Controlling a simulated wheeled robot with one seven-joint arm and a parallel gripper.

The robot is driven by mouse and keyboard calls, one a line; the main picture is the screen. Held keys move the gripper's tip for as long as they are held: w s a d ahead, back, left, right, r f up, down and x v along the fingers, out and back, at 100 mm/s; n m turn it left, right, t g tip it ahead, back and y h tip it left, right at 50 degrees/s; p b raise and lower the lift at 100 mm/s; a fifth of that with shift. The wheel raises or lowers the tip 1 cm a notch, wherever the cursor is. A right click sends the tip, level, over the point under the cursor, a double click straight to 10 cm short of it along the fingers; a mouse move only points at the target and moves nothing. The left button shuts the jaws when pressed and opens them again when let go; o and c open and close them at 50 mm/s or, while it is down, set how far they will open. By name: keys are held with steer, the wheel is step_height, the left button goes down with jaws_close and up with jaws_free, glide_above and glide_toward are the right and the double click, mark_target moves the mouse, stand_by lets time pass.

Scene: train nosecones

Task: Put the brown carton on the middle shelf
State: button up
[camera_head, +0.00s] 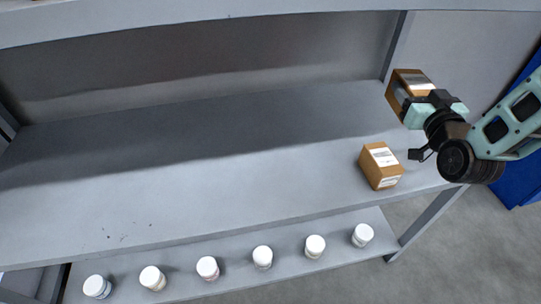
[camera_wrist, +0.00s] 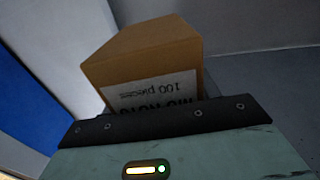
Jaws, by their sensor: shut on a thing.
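A brown carton (camera_head: 409,78) with a white label is held in my gripper (camera_head: 424,101) at the right end of the shelf unit, close to the right upright. In the wrist view the carton (camera_wrist: 150,58) fills the space beyond the jaw, its label reading "100 pieces" upside down. My gripper is shut on it. The middle shelf (camera_head: 200,165) is a wide grey board. A second brown carton (camera_head: 381,165) with white labels stands on it near the right end, apart from my gripper. Whether the held carton touches the shelf is unclear.
Several white-capped bottles (camera_head: 263,257) stand in a row on the lower shelf (camera_head: 337,268). An upper shelf (camera_head: 200,25) crosses the top. A blue surface (camera_head: 518,180) is at the right. The middle shelf's left and centre are clear.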

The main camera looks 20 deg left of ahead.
steer(key=s+a+f+n+g+y+b, duration=0.2)
steer(key=s+a+f+y+b, duration=0.15)
steer(key=s+a+b, duration=0.45)
steer(key=s+a+f+n+g+y+b, duration=0.2)
steer(key=s+a+f+b, duration=0.3)
steer(key=a, duration=0.4)
steer(key=s+a+f+n+g+y+b, duration=0.2)
steer(key=s+a+b, duration=0.3)
steer(key=a+b, duration=0.35)
steer(key=shift+s+a+f+b, duration=0.15)
steer(key=shift+f+b, duration=0.25)
steer(key=shift+f, duration=2.2)
steer(key=shift+s+f+b, duration=0.1)
steer(key=shift+f+b, duration=0.3)
steer(key=shift+f, duration=2.15)
steer(key=shift+f, duration=0.15)
steer(key=o, duration=1.3)
